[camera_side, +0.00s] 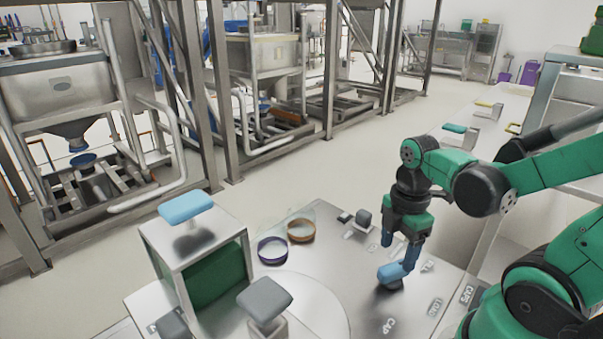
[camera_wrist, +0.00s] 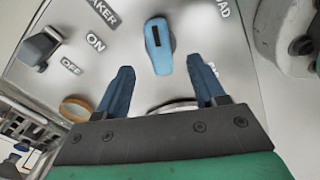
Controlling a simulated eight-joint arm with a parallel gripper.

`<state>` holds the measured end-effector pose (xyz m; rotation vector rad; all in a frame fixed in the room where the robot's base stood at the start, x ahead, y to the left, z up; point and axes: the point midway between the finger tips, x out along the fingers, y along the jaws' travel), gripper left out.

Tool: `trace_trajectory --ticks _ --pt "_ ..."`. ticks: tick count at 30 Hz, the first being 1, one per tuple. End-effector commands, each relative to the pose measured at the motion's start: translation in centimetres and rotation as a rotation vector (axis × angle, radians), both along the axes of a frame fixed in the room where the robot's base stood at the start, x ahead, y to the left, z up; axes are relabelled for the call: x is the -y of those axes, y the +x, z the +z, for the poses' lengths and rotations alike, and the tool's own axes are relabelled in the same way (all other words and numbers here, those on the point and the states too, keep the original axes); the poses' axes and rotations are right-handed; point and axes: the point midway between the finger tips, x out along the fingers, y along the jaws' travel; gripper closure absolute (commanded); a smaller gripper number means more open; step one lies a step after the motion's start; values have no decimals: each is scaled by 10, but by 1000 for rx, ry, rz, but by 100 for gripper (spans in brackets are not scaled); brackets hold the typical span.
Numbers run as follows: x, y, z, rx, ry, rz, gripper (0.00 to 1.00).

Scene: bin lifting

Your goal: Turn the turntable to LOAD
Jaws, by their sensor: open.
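A blue knob (camera_wrist: 158,50) with a black pointer mark stands on the steel panel. It also shows in the side view (camera_side: 390,275). In the wrist view its marked end points up and slightly left. A partly cut-off label ending in "OAD" (camera_wrist: 222,9) lies to its upper right. Another label (camera_wrist: 212,72) is mostly hidden by the right finger. My gripper (camera_wrist: 160,65) is open, its blue fingers on either side of the knob's near end, with gaps visible. In the side view my gripper (camera_side: 399,250) is right above the knob. The round turntable (camera_side: 315,300) lies to the left.
A grey switch (camera_wrist: 40,46) with ON and OFF labels is left of the knob in the wrist view. An orange ring (camera_side: 301,230) and a purple ring (camera_side: 272,251) are on the panel. A steel box with a blue top (camera_side: 186,206) and a grey-topped post (camera_side: 264,298) stand left.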

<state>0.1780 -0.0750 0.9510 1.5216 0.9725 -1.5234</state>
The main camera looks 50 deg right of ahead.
Motion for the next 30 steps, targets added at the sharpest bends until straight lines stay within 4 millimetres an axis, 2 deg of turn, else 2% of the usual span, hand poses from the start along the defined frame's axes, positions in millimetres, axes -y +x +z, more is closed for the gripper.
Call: trace_trajectory --ticks 6,12,25,30 --pt "0 1 -20 1 0 -1 37" --pt "0 0 -31 1 0 -1 37" --pt "0 -1 -35 1 0 -1 37" --pt "0 -1 -35 1 0 -1 85"
